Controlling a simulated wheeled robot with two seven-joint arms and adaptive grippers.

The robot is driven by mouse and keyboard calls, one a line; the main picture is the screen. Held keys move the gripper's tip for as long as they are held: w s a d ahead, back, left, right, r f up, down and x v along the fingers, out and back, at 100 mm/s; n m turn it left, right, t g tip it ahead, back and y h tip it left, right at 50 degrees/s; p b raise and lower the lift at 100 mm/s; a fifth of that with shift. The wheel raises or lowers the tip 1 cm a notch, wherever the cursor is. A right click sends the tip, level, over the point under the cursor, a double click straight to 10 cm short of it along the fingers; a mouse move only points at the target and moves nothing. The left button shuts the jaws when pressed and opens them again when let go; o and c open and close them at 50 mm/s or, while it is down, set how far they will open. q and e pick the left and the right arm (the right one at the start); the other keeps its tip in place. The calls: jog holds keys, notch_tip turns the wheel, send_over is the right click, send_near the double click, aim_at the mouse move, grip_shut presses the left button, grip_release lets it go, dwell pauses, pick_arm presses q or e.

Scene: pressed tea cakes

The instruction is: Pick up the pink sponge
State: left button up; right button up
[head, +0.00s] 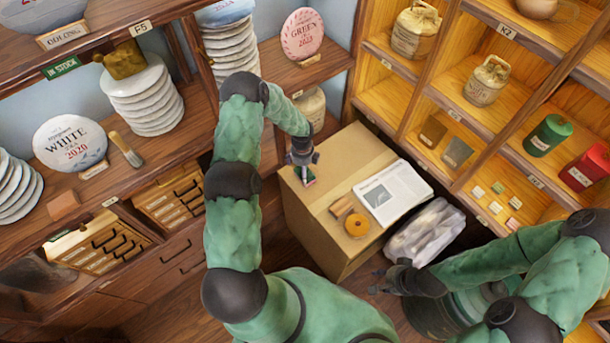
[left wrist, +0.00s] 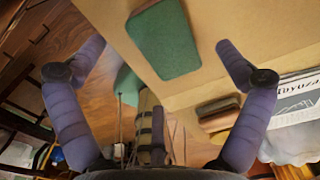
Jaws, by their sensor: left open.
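A small block with a green top face and a thin pinkish edge (head: 309,181) lies on the cardboard box near its left edge; it looks like the pink sponge. In the left wrist view the green face of this sponge (left wrist: 165,40) shows between and beyond the fingertips. My left gripper (head: 303,161) is above it, pointing down, partly covering it in the head view. In the left wrist view my left gripper (left wrist: 160,47) is open and empty, its fingers spread wider than the sponge. My right gripper (head: 384,281) is low, right of the box; its jaw state is unclear.
On the cardboard box (head: 320,235) are a brown block (head: 341,206), an orange tape roll (head: 356,224) and an open booklet (head: 392,192). A plastic-wrapped bundle (head: 425,232) is right of the box. Shelves with tea cakes and jars stand left and right.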

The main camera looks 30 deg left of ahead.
pick_arm(q)
notch_tip(320, 180, down, 5)
jog(key=shift+s+f+b, duration=0.1)
jog(key=shift+b, duration=0.4)
jog(key=c, duration=0.7)
